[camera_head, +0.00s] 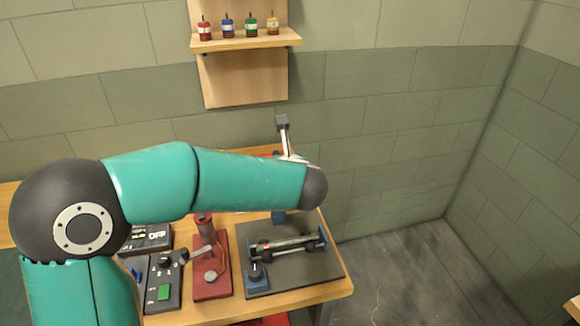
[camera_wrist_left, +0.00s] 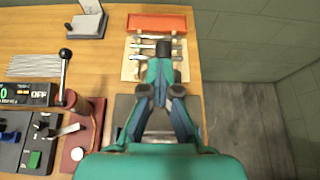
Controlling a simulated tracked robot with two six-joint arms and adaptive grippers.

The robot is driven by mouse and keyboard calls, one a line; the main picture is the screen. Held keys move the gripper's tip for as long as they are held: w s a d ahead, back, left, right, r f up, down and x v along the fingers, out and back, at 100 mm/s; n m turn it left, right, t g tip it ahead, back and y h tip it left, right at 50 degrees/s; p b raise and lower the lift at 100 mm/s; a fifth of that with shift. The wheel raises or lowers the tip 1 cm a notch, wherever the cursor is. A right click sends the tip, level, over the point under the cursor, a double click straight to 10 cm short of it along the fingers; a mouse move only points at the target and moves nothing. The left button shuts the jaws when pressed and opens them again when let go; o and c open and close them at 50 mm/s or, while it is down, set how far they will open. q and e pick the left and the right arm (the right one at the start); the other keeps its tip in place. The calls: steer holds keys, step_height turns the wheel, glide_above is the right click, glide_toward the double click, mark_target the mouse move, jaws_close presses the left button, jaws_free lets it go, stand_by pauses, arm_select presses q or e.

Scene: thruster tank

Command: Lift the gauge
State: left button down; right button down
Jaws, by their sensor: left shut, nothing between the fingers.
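A pale wooden rack (camera_wrist_left: 131,70) holds several slim metal tools (camera_wrist_left: 177,55) lying crosswise. I cannot tell which of them is the gauge. My left gripper (camera_wrist_left: 163,60) is over the rack in the wrist view, its fingers together and empty. The gripper covers the middle of the tools, and I cannot tell whether it touches them. In the head view my left arm hides most of the rack. A small grey block on a pale stem (camera_head: 283,123) shows above that arm; I cannot tell what it belongs to. My right gripper is not in view.
An orange tray (camera_wrist_left: 158,23) lies behind the rack. A dark mat (camera_head: 320,275) bearing a metal assembly (camera_head: 290,244) is in front. A red lever base (camera_head: 212,284) and switch boxes (camera_head: 163,293) stand left. A shelf (camera_head: 245,40) with small bottles hangs on the wall.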

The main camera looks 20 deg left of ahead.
arm_select(q)
steer(key=shift+w+a+r, duration=0.2)
steer(key=shift+a+r, duration=0.2)
steer(key=shift+a, duration=0.1)
steer(key=s+d+b, duration=0.1)
steer(key=s+d, duration=0.2)
step_height(320, 180, up, 8)
steer(key=shift+w+a+r, duration=0.15)
steer(key=shift+w+a, duration=0.1)
steer(key=shift+w, duration=0.15)
stand_by(0.6)
